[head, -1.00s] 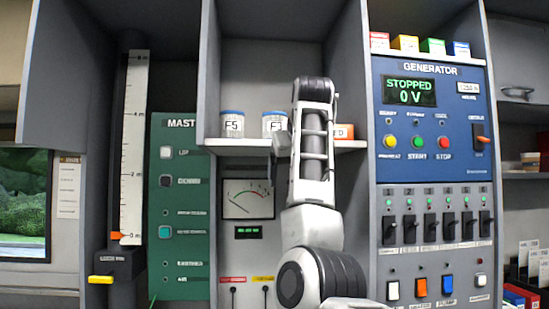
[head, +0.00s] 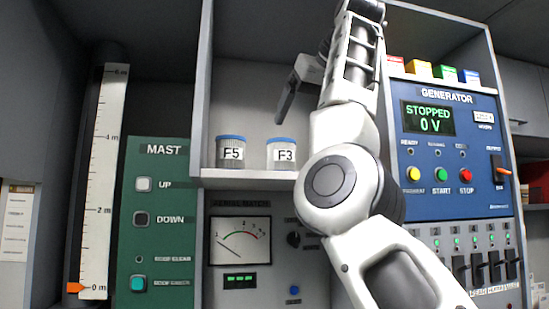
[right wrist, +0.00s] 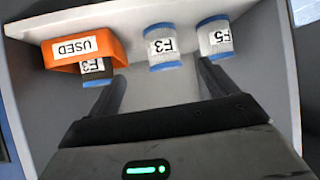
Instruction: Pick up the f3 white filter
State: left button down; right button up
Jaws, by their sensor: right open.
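The white F3 filter (head: 282,153), a pale jar with a blue lid, stands on the shelf in the head view. It shows upside down in the right wrist view (right wrist: 163,47), between the F5 filter (right wrist: 215,38) and the orange USED bin (right wrist: 85,49). A dark F3 filter (right wrist: 95,68) is in that bin. My right gripper (head: 284,112) is above the F3 filter in the head view. In the right wrist view my right gripper (right wrist: 162,72) is open and empty, its fingers on either side of the white filter's line. My left gripper is out of view.
The F5 filter (head: 231,151) stands close left of F3 on the shelf (head: 245,178). A side panel rises left of F5. The generator panel (head: 455,150) is to the right. My right arm hides the USED bin in the head view.

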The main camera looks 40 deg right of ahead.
aim_at(282, 159)
jog(key=x, duration=0.7)
jog(key=shift+w+f, duration=0.2)
jog(key=shift+w, duration=0.1)
jog(key=p+x, duration=0.1)
jog(key=x, duration=0.3)
jog(key=shift+w+p, duration=0.35)
jog(key=shift+w, duration=0.15)
jog(key=shift+w+d+f, duration=0.15)
jog(key=shift+w+f, duration=0.15)
jog(key=c, duration=1.1)
